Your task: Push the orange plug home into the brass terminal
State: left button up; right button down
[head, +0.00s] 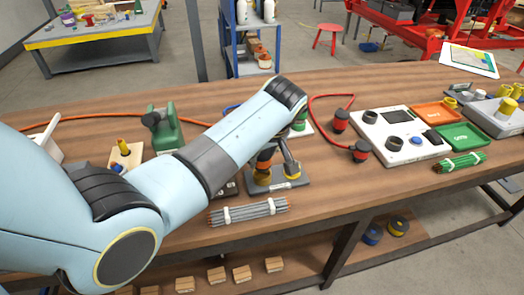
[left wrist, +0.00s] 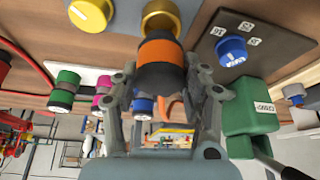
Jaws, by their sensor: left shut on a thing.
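The orange plug (left wrist: 160,52) has an orange band and a dark body. It sits between the fingers of my left gripper (left wrist: 160,78), which is shut on it. The brass terminal (left wrist: 161,16) is a gold ring right in front of the plug's orange end in the left wrist view. The plug is in line with it and looks close or touching; how deep it sits I cannot tell. In the head view my left gripper (head: 280,158) points down over the terminal's grey base plate (head: 290,182), and the plug (head: 264,160) is partly hidden by it. My right gripper is not in view.
A green device (head: 165,130) stands to the left, a bundle of grey rods (head: 248,211) lies in front. Red plugs (head: 341,120) on a red cable and a white panel (head: 378,125) are to the right.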

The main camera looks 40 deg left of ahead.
pick_arm(q)
jog(key=shift+f+b, duration=0.3)
jog(key=shift+f, duration=0.15)
dwell(0.3)
jog(key=shift+f+b, duration=0.7)
jog(key=shift+f, duration=0.6)
jog(key=o, duration=1.4)
jog(key=shift+c, duration=0.2)
jog(key=shift+r, duration=0.1)
jog(key=v, duration=1.1)
jog(key=shift+d+r, duration=0.2)
jog(key=shift+r, duration=0.15)
jog(key=shift+s, duration=0.1)
